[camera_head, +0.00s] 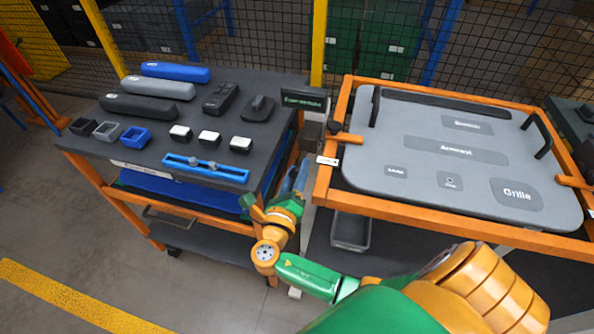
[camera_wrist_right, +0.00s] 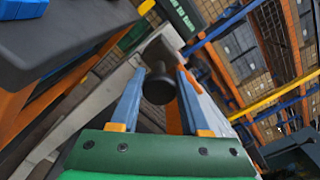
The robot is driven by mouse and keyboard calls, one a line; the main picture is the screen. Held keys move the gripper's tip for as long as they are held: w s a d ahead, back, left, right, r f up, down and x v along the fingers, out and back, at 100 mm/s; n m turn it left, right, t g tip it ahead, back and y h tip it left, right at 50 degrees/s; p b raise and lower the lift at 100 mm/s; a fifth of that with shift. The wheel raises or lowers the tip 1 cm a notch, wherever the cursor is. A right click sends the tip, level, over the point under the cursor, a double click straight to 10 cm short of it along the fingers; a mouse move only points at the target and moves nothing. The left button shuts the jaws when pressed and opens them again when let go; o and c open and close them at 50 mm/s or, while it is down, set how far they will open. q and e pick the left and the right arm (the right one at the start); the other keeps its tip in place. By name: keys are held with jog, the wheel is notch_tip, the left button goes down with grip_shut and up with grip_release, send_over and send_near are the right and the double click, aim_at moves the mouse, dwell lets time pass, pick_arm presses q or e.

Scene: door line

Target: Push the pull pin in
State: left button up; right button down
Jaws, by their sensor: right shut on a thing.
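The pull pin (camera_wrist_right: 158,86) shows in the right wrist view as a dark round knob between my fingertips, in front of a grey metal part. My right gripper (camera_head: 300,172) reaches up into the gap between the parts table and the orange door fixture. Its two blue fingers also show in the right wrist view (camera_wrist_right: 158,76), one on each side of the knob, shut on it. In the head view the knob is hidden at the fingertips, and how far in the pin sits cannot be told. My left gripper is out of view.
A grey door panel (camera_head: 430,118) lies in the orange frame (camera_head: 322,190) at the right. A dark parts table (camera_head: 120,148) with handles, bezels and switches stands at the left. A small black display (camera_head: 304,99) stands between them. A grey bin (camera_head: 350,231) sits below the frame.

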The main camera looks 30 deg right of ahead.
aim_at(301, 160)
jog(key=x, duration=0.3)
jog(key=shift+d+r+p, duration=0.1)
jog(key=shift+p, duration=0.25)
jog(key=c, duration=0.8)
grip_release()
jog(key=shift+c, duration=0.2)
jog(key=o, duration=0.4)
jog(key=shift+w, duration=0.1)
jog(key=shift+o, duration=0.3)
jog(key=shift+d, duration=0.1)
jog(key=v, duration=0.7)
